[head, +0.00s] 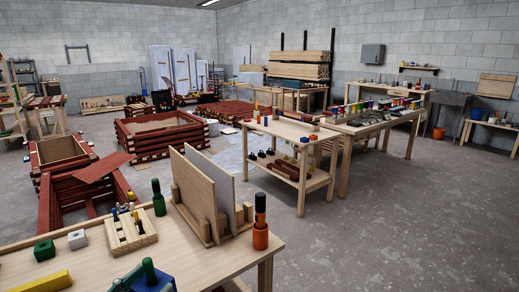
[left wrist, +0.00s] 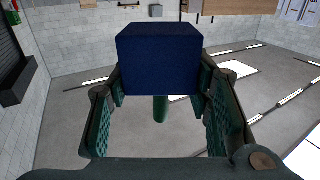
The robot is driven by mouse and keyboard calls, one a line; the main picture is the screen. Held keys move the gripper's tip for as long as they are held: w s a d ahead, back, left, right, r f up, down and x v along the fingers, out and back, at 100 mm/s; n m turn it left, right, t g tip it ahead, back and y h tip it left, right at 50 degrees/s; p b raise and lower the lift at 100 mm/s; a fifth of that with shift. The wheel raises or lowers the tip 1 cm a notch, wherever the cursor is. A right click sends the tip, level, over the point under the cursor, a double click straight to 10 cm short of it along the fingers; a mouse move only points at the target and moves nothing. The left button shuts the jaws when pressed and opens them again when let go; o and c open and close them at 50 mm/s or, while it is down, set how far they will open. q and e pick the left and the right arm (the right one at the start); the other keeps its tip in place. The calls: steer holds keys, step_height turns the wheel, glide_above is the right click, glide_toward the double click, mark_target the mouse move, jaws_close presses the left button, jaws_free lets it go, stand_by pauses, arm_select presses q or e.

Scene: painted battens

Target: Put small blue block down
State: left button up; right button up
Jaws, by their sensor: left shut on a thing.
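The small blue block (left wrist: 158,58) is dark blue and box-shaped. In the left wrist view it sits between the two finger ends of my left gripper (left wrist: 160,88), which is shut on it. Green pads line the fingers, and part of a green cylinder (left wrist: 160,109) shows below the block. In the head view, dark green parts that look like my left gripper (head: 140,278) show at the bottom edge, over the near workbench (head: 215,268). My right gripper is not in view.
The bench's right front is bare.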

arm_select(q)
steer(key=s+d+f+h, duration=0.1)
steer(key=s+f, duration=0.4)
steer(key=shift+s+d+m+g+p, duration=0.2)
steer(key=shift+d+m+g+p, duration=0.1)
steer(key=shift+d+m+p, duration=0.1)
steer(key=shift+w+a+r, duration=0.1)
